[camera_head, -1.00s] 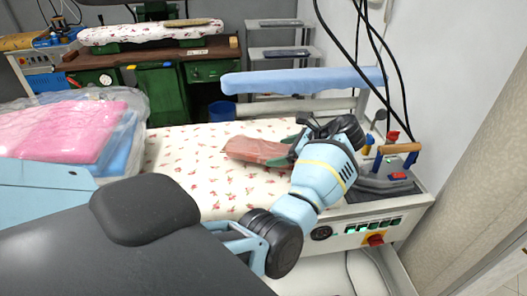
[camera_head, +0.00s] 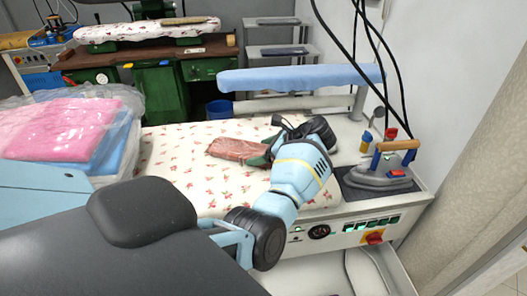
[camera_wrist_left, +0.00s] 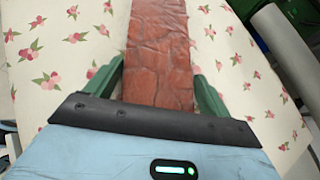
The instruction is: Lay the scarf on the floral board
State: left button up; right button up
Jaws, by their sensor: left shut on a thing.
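The scarf (camera_head: 236,149) is a reddish-brown strip with a creased surface. It is in my left gripper (camera_head: 266,153), which is over the floral board (camera_head: 185,178), a white padded surface with small red flowers. In the left wrist view the scarf (camera_wrist_left: 160,55) runs between the two green fingers of the left gripper (camera_wrist_left: 158,88) and on away from me. The floral board (camera_wrist_left: 65,50) fills the background there. I cannot tell whether the scarf touches the board. The gripper hides the scarf's near end. My right gripper is not in view.
Bagged pink and blue laundry (camera_head: 65,135) lies at the left of the board. An iron (camera_head: 380,175) stands at its right end, with hanging cables above. A blue padded arm (camera_head: 300,77) spans behind the board. The board's front and middle are bare.

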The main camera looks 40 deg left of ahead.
pick_arm(q)
jog(key=o, duration=0.9)
jog(key=shift+o, duration=0.2)
jog(key=v, duration=1.2)
jog(key=shift+r, duration=0.1)
